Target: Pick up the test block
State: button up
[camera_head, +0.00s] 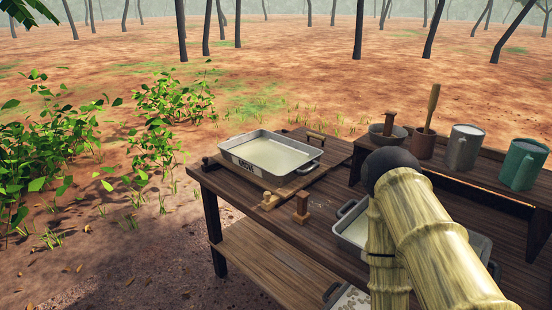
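A small brown wooden block (301,207) stands upright near the front left edge of the dark wooden table (258,217); it looks like the test block, though I cannot be sure. A lighter wooden piece (268,201) lies just left of it, by the tray's near side. My bamboo-textured arm with a dark round joint fills the lower right of the head view, right of the block. My gripper does not show, so I cannot see whether it holds anything.
A metal tray of pale liquid (255,140) sits behind the block. Another tray (350,225) is partly hidden by my arm. A raised shelf (480,179) at right carries a bowl (377,136), a brown pot (422,145), a grey mug (464,149) and a green mug (521,166).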

aim_at(301, 216)
jog(key=u, duration=2.25)
jog(key=i, duration=2.05)
jog(key=z, duration=2.7)
